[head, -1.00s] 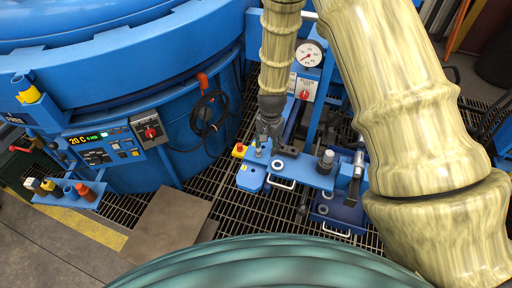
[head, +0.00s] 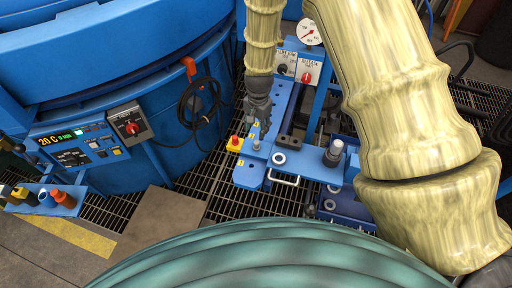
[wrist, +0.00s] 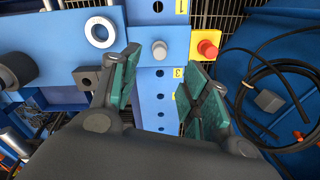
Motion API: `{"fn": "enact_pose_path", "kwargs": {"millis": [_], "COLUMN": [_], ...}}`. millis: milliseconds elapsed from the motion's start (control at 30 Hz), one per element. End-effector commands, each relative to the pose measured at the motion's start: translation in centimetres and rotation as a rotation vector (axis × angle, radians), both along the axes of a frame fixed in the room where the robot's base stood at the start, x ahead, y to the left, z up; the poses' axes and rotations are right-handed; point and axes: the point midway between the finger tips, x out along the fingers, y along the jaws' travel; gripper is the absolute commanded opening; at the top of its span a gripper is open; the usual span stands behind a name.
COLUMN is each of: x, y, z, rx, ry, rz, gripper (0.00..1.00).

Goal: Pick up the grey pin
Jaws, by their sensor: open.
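The grey pin (wrist: 159,49) shows in the wrist view as a small round light-grey head on the blue plate (wrist: 155,20). It lies between and slightly beyond the fingertips of my gripper (wrist: 161,62), which is open with teal pads apart. In the head view the pin (head: 256,144) stands on the blue bench, just below the tip of my gripper (head: 262,128). I see no contact between the fingers and the pin. How far the pin goes into the plate is hidden.
A red button on a yellow box (wrist: 207,47) is close to the right finger. A pale ring (wrist: 100,32) and a dark cylinder (wrist: 15,70) lie left. A black cable (head: 200,100) hangs on the furnace. A gauge (head: 310,32) stands behind the bench.

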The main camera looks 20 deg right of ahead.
Motion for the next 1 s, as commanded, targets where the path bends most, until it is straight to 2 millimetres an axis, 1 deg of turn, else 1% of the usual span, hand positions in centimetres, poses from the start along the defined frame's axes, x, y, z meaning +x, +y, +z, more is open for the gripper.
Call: {"fn": "enact_pose_path", "kwargs": {"millis": [167, 300, 433, 533, 767, 1000], "x": [0.0, 0.0, 0.1, 0.1, 0.1, 0.4], "y": [0.0, 0.0, -0.1, 0.0, -0.1, -0.2], "z": [-1.5, -3.2, -4.6, -5.2, -6.0, -8.2], "rx": [0.000, 0.000, 0.000, 0.000, 0.000, 0.000], "ry": [0.001, 0.003, 0.001, 0.001, 0.000, 0.001], "rz": [0.000, -0.001, -0.002, -0.002, -0.002, -0.002], "gripper": [0.46, 0.46, 0.46, 0.46, 0.46, 0.46]}}
